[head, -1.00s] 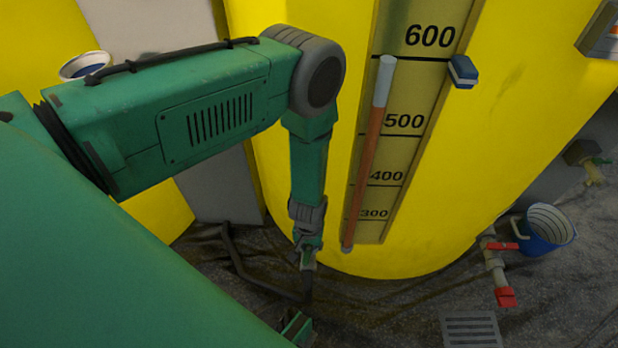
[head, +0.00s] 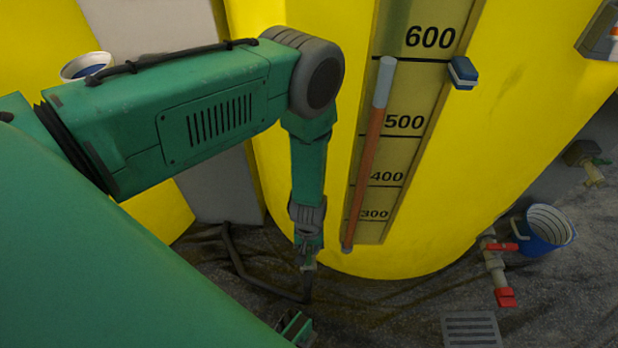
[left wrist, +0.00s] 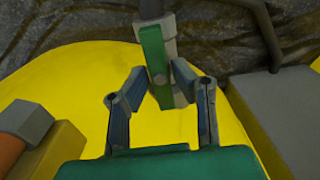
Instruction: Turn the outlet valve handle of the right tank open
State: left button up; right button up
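The large yellow tank (head: 520,120) on the right side of the head view carries a level gauge. At its lower left, my left gripper (head: 306,262) points down near the floor; the valve there is small and mostly hidden in this view. In the left wrist view a green handle (left wrist: 153,50) sits on a grey valve body (left wrist: 171,38) in front of the yellow tank wall. The two fingers of my left gripper (left wrist: 159,80) are spread, one on each side of the handle's near end. I cannot tell whether they touch it.
A red-handled valve on a pipe (head: 494,262) stands at the tank's lower right, beside a blue bucket (head: 538,240) and a floor grate (head: 471,329). A dark hose (head: 238,262) runs along the floor left of my left gripper. A grey block (left wrist: 274,112) shows at right in the wrist view.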

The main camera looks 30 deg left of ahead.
aim_at(307, 249)
pick_arm(q)
jog(key=shift+o, duration=0.3)
jog(key=shift+r, duration=0.3)
notch_tip(307, 249, up, 11)
jog(key=shift+r, duration=0.15)
dwell(0.4)
jog(key=s+a+r+m, duration=0.2)
jog(key=s+r+m, duration=0.15)
jog(key=s, duration=0.55)
jog(key=s+a+r+m, duration=0.2)
jog(key=s+a+m, duration=0.15)
jog(key=s, duration=0.55)
notch_tip(307, 249, up, 14)
jog(key=p, duration=1.5)
jog(key=shift+w+d+r+t, duration=0.25)
jog(key=shift+d+t, duration=0.05)
jog(key=shift+d, duration=0.15)
